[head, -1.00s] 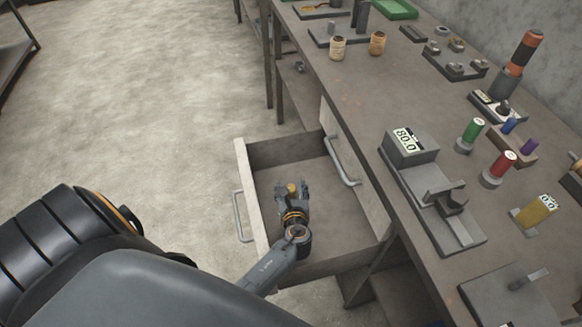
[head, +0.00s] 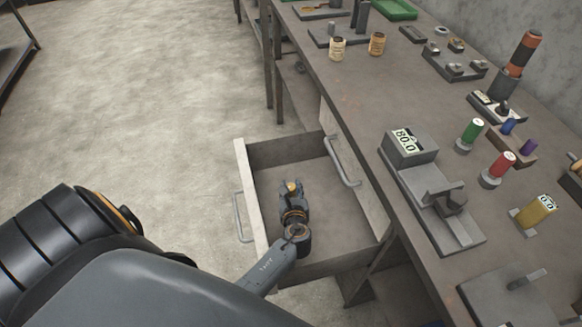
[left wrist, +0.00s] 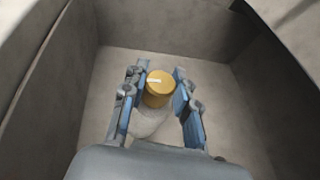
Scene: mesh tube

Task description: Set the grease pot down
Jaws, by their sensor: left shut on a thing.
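The grease pot (left wrist: 159,88) has an orange-yellow lid and a pale body, and stands between the fingers in the left wrist view. In the head view only its small yellow top (head: 291,187) shows past the fingers. My left gripper (head: 292,188) is inside the open drawer, shut on the pot; its blue finger pads (left wrist: 160,98) lie on both sides of it. The drawer floor (left wrist: 205,75) is below and around the pot. I cannot tell whether the pot touches the floor. My right gripper is not in view.
The open drawer (head: 288,151) is otherwise empty, with walls close around my left arm. The workbench (head: 350,112) is to the right, with a display block (head: 406,145), coloured spools and two small jars (head: 337,49). A second drawer front with a handle (head: 342,163) stands beside the drawer.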

